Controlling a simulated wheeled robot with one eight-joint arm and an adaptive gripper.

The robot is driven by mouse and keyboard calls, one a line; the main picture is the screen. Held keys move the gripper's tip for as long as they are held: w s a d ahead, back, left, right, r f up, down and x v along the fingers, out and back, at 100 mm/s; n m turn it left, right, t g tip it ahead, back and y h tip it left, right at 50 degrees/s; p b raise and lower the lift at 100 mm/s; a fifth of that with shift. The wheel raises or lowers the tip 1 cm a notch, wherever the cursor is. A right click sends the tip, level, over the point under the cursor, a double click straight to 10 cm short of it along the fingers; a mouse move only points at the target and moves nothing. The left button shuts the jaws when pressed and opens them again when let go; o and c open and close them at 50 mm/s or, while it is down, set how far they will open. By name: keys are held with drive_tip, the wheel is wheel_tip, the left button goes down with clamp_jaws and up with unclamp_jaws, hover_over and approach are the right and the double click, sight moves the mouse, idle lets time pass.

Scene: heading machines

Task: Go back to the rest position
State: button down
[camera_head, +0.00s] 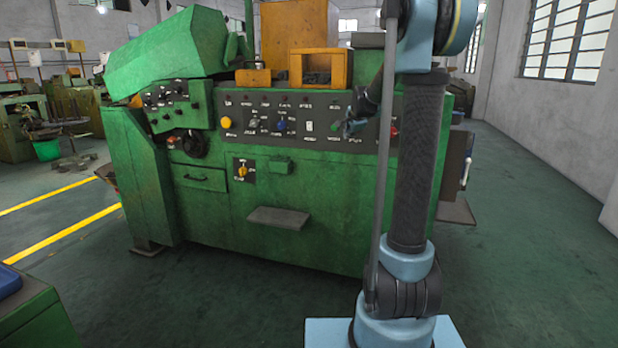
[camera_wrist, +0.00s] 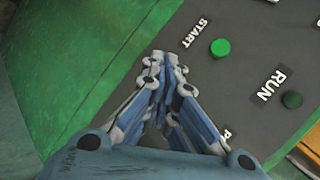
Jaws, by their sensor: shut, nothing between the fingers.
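My gripper (camera_head: 350,128) is in front of the right half of the dark control panel (camera_head: 233,104) on the green heading machine (camera_head: 330,210). In the wrist view my gripper (camera_wrist: 165,62) has its blue-grey fingers together at the tips, with nothing between them. A round green button (camera_wrist: 220,47) by the label START lies to the right of the fingertips. A darker green button (camera_wrist: 292,99) by the label RUN lies further right. The fingers hide part of the panel and of another label. I cannot tell how far the fingertips are from the panel.
An orange box-like housing (camera_head: 287,30) stands on top of the machine. A small shelf (camera_head: 279,217) juts from its front. A green cabinet (camera_head: 35,318) stands at the front left. Yellow lines (camera_head: 75,230) mark the floor at left. The floor at right (camera_head: 540,230) is clear.

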drive_tip(key=s+f+n+g, duration=0.2)
drive_tip(key=s+f+n, duration=0.3)
drive_tip(key=s, duration=1.2)
drive_tip(key=s+d+f+n+g, duration=0.1)
drive_tip(key=s+f+n+g, duration=0.2)
drive_tip(key=s+f, duration=0.6)
drive_tip(key=s+f+n+g, duration=0.2)
drive_tip(key=s+f+n, duration=0.4)
drive_tip(key=s, duration=2.1)
drive_tip(key=shift+s+d+f+n+g+h, duration=0.3)
drive_tip(key=shift+d+f+h, duration=0.1)
drive_tip(key=shift+f, duration=0.2)
drive_tip(key=shift+w, duration=0.15)
drive_tip(key=shift+w+f, duration=0.2)
drive_tip(key=shift+w, duration=0.15)
drive_tip(key=c, duration=2.4)
unclamp_jaws()
